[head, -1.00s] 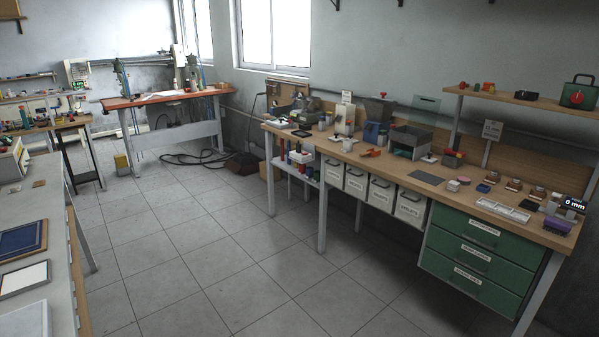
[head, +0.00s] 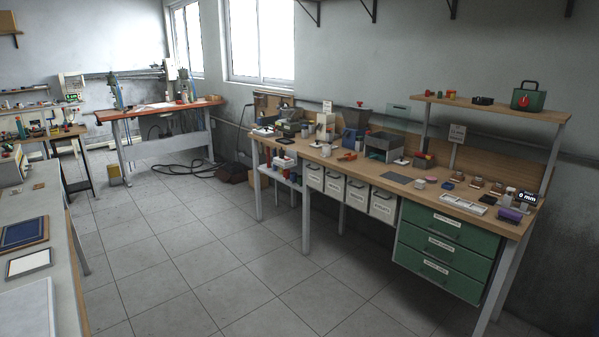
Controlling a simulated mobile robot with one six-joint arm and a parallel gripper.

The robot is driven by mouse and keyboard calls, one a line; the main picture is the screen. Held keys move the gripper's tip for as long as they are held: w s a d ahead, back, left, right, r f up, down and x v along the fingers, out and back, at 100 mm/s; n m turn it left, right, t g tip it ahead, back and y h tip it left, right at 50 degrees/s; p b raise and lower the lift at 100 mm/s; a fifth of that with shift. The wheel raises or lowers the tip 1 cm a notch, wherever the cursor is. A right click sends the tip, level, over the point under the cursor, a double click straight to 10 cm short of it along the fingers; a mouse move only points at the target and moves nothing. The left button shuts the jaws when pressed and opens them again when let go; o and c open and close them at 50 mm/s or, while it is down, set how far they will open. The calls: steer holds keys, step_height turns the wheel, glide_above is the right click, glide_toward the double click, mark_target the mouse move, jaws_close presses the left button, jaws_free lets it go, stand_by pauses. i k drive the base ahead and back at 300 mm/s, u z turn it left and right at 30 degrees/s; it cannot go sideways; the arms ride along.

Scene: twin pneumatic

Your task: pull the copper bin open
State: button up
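Several white bins hang in a row under the wooden workbench on the right. From left to right I see a first bin (head: 314,176), a second bin (head: 334,184), a third bin (head: 356,194) and a fourth bin (head: 383,205). Each has a label on its front, too small to read, so I cannot tell which is the copper bin. All of them look pushed in. My gripper is not in view.
The workbench (head: 400,181) carries many small items. The tiled floor (head: 210,250) is clear. A grey counter (head: 40,275) runs along the left. A cable (head: 180,168) lies farther back.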

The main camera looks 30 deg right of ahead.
mark_target(316, 174)
steer(key=i, duration=2.6)
steer(key=z, duration=0.5)
steer(key=i, duration=1.2)
steer(key=z, duration=0.2)
